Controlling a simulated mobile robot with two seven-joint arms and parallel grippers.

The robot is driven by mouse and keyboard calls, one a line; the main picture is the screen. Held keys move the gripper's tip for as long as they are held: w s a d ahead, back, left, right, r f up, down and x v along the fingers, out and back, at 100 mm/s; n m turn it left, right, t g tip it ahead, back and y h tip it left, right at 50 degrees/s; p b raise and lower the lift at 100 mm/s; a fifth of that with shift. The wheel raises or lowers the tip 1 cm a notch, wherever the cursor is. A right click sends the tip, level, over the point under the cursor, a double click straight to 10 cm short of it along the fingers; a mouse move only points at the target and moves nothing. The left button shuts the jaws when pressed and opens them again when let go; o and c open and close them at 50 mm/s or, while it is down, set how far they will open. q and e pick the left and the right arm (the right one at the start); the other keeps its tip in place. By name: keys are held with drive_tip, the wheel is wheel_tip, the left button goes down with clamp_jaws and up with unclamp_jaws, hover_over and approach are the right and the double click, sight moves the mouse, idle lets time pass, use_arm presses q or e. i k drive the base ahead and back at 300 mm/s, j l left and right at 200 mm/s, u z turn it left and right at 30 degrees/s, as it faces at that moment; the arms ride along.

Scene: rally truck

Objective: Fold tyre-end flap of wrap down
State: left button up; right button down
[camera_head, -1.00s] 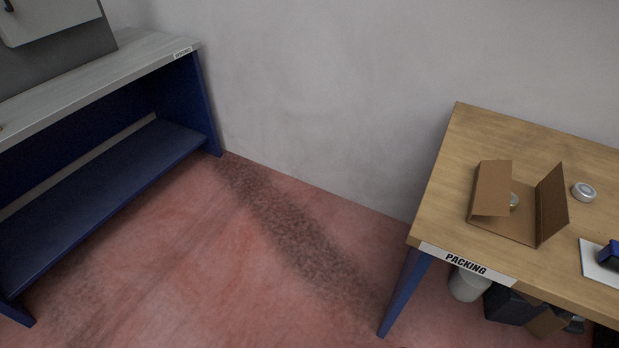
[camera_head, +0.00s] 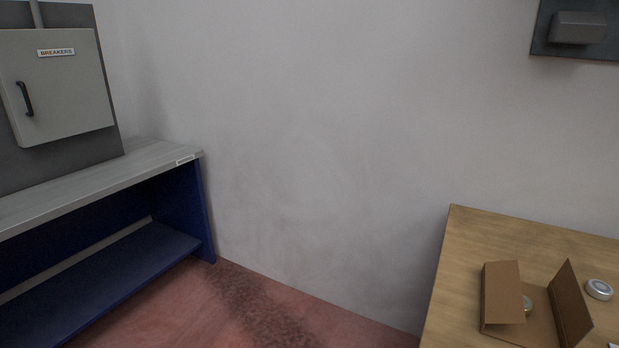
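A brown cardboard wrap (camera_head: 502,294) lies on the wooden packing table (camera_head: 468,232) at the lower right. Its left flap is folded up and leans over the middle. Its right flap (camera_head: 570,304) stands up, tilted a little. I cannot tell which flap is the tyre end. The wrap's near edge is cut off by the frame. Neither of my grippers is in view.
A round silver item (camera_head: 599,289) sits on the table right of the wrap. A blue bench (camera_head: 150,158) with a grey top stands at the left, below a grey breaker box (camera_head: 62,85). Red floor (camera_head: 190,310) is open between bench and table.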

sight(578, 322)
drive_tip(key=z, duration=1.65)
drive_tip(key=l, duration=0.4)
